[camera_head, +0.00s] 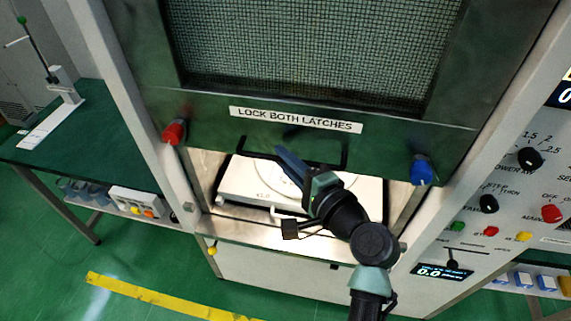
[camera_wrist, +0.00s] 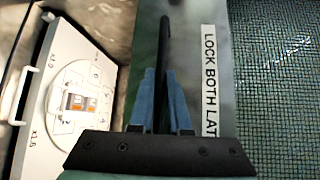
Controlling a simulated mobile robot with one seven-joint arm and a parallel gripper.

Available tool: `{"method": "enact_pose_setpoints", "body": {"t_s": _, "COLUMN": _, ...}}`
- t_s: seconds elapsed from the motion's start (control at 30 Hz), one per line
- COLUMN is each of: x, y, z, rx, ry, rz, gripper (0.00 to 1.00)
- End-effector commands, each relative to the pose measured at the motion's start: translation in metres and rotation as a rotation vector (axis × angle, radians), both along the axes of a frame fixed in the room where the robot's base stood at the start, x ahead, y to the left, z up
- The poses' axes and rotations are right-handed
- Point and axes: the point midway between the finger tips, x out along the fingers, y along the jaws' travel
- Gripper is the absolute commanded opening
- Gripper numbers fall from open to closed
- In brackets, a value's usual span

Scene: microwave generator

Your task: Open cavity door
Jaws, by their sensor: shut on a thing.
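The cavity door (camera_head: 200,108) is a dark green panel with a mesh window (camera_head: 310,50) and a "LOCK BOTH LATCHES" label (camera_head: 296,119). Its lower edge stands above the cavity floor, so the cavity shows below it. A black bar handle (camera_head: 342,158) runs along the door's lower part; it also shows in the wrist view (camera_wrist: 166,40). My gripper (camera_head: 284,155) is shut on the handle, with its blue fingers on either side of the bar in the wrist view (camera_wrist: 163,85). A red latch knob (camera_head: 174,132) is at left and a blue one (camera_head: 421,171) at right.
Inside the cavity is a white tray (camera_head: 235,183) with a side handle; in the wrist view a small orange and white item (camera_wrist: 82,103) lies on it. A control panel (camera_head: 500,165) is at right. A green side table (camera_head: 100,125) stands at left.

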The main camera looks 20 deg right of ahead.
Motion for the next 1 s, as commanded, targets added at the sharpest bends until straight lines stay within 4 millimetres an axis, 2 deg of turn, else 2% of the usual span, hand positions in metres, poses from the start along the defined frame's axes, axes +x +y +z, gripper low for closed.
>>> {"method": "enact_pose_setpoints", "body": {"t_s": 0.03, "x": 0.001, "y": 0.0, "z": 0.024, "rx": -0.001, "ry": -0.006, "rz": -0.001, "gripper": 0.0}}
{"method": "enact_pose_setpoints", "body": {"t_s": 0.2, "x": 0.001, "y": 0.0, "z": 0.051, "rx": -0.001, "ry": -0.005, "rz": -0.001, "gripper": 0.0}}
{"method": "enact_pose_setpoints", "body": {"t_s": 0.3, "x": 0.0, "y": 0.0, "z": 0.061, "rx": 0.0, "ry": -0.005, "rz": -0.002, "gripper": 0.0}}
{"method": "enact_pose_setpoints", "body": {"t_s": 0.5, "x": 0.0, "y": 0.0, "z": 0.069, "rx": 0.0, "ry": -0.003, "rz": -0.001, "gripper": 0.0}}
{"method": "enact_pose_setpoints", "body": {"t_s": 0.87, "x": 0.0, "y": 0.0, "z": 0.069, "rx": 0.0, "ry": -0.001, "rz": -0.001, "gripper": 0.0}}
{"method": "enact_pose_setpoints", "body": {"t_s": 0.9, "x": 0.0, "y": 0.0, "z": 0.069, "rx": 0.0, "ry": -0.001, "rz": -0.001, "gripper": 0.17}}
{"method": "enact_pose_setpoints", "body": {"t_s": 1.0, "x": 0.0, "y": 0.0, "z": 0.068, "rx": 0.0, "ry": -0.001, "rz": -0.001, "gripper": 0.35}}
